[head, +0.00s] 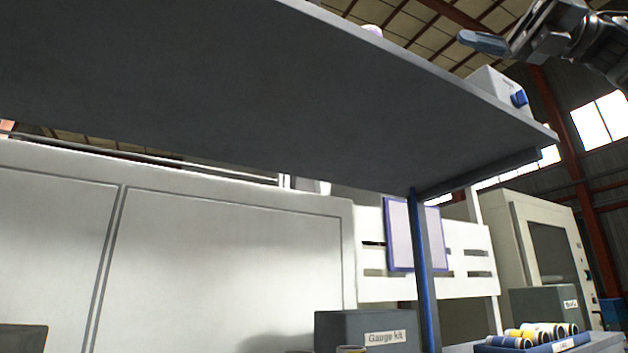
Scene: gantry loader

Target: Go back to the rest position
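My gripper (487,42) is at the upper right of the head view, above the right end of a dark grey overhead shelf (250,95). I see it from below and from the side. One bluish-grey fingertip points left; the other finger is not clearly distinguishable, so I cannot tell the opening between them. No held object shows. My arm runs off the right edge of the picture.
A white box with a blue knob (503,91) stands on the shelf near my gripper. A blue post (425,270) holds the shelf. Below are a grey box labelled "Gauge kit" (345,328) and a blue tray (575,342) with several cylinders. A white cabinet (230,250) stands behind.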

